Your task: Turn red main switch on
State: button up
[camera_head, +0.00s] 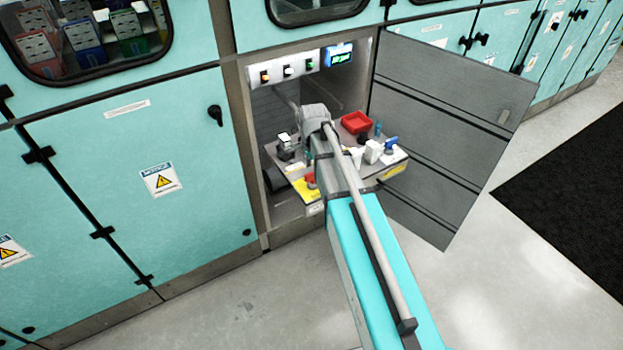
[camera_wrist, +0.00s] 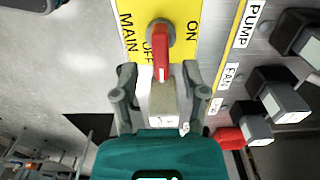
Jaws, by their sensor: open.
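The red main switch (camera_wrist: 161,55) is a red lever on a round grey hub. It sits on a yellow plate (camera_wrist: 187,20) marked MAIN, OFF and ON. The lever points down in the wrist view, over the OFF label, while ON is printed at upper right. My gripper (camera_wrist: 158,75) is open, with one finger on each side of the lever's free end. Gaps show between the lever and both fingers. In the head view the red switch (camera_head: 311,180) shows at the front of the pulled-out panel, left of my arm.
Black switches with grey faces, labelled PUMP (camera_wrist: 300,40) and FAN (camera_wrist: 280,98), stand to the right in the wrist view. A red tray (camera_head: 356,122) and a blue-topped part (camera_head: 391,144) are on the panel. The open cabinet door (camera_head: 445,130) stands at the right.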

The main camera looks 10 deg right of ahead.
aim_at(312, 173)
jog(key=shift+f+b, duration=1.2)
jog(key=shift+f, duration=0.25)
jog(key=shift+c, duration=0.3)
grip_shut()
jog(key=shift+a, duration=0.15)
